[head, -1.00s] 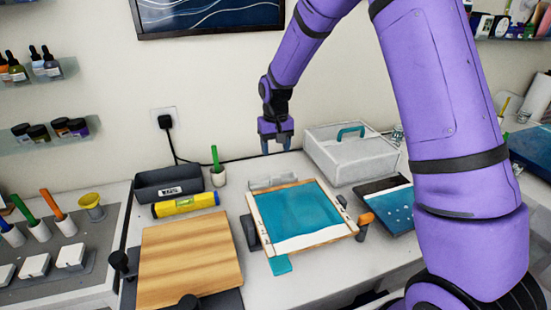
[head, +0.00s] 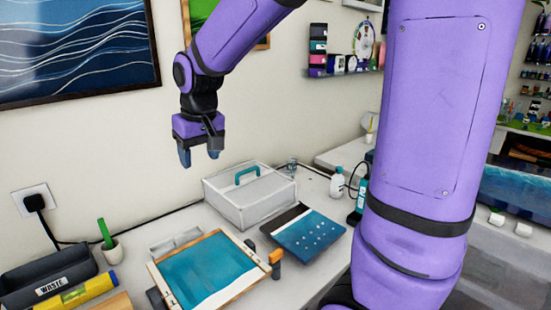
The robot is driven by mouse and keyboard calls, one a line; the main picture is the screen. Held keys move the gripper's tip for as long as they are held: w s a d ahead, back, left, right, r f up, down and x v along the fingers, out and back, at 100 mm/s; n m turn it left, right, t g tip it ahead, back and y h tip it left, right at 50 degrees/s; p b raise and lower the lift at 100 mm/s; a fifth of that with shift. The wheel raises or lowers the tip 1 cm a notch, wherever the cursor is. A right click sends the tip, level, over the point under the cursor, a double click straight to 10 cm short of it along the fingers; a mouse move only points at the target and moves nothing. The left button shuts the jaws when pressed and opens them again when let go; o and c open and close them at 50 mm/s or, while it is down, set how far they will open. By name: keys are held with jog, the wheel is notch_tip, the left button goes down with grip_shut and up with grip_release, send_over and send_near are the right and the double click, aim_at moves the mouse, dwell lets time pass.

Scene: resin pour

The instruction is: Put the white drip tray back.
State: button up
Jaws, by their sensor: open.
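My gripper (head: 200,156) is open and empty, pointing down in front of the wall. In the picture it is above and left of the white lidded box with a teal handle (head: 250,198). I cannot clearly make out a white drip tray. A pale, low piece (head: 176,243) shows behind the wood-framed teal panel (head: 200,272), partly hidden by it; I cannot tell whether it is the tray. The panel lies tilted on the bench, with an orange-knobbed clamp (head: 275,257) at its right edge.
A dark and teal panel with white dots (head: 303,233) lies right of the frame. White and teal bottles (head: 337,182) stand behind it. A black waste bin (head: 45,277), yellow level (head: 78,296) and green pen in a cup (head: 107,240) are at left.

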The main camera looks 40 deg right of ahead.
jog(key=s+d+r+t, duration=0.1)
jog(key=s+r, duration=0.1)
jog(key=s, duration=0.9)
jog(key=s+d+r+t, duration=0.1)
jog(key=s+r, duration=0.2)
jog(key=s, duration=0.7)
jog(key=shift+s+d+t, duration=0.35)
jog(key=shift+d+t, duration=0.05)
jog(key=shift+r, duration=0.1)
